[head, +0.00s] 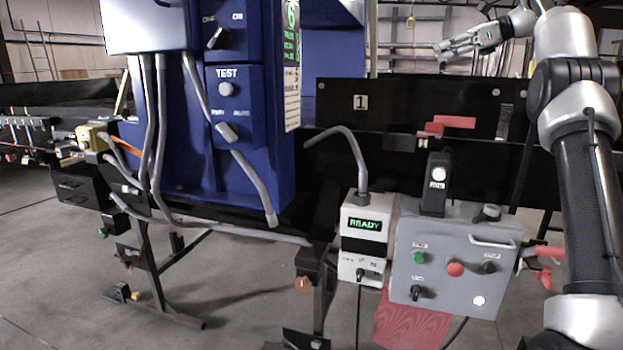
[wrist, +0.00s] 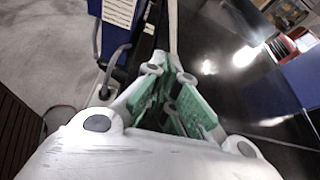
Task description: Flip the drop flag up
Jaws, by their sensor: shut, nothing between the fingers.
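A red flag (head: 454,122) shows on the black conveyor side rail in the head view, roughly level, with a small red piece at its left end by a black bracket (head: 404,138). I take it for the drop flag; I cannot tell its exact hinge position. My gripper (head: 441,50) is above and behind the rail, pointing left, apart from the flag. In the wrist view my gripper (wrist: 163,72) shows green-padded fingers, closed and empty, above a dark, shiny surface. The flag cannot be made out clearly in the wrist view.
A grey control box (head: 456,262) with buttons and a handle hangs below the rail, beside a white READY unit (head: 362,240). A blue cabinet (head: 240,110) with grey conduits stands left. Red handles (head: 545,252) stick out right of the box.

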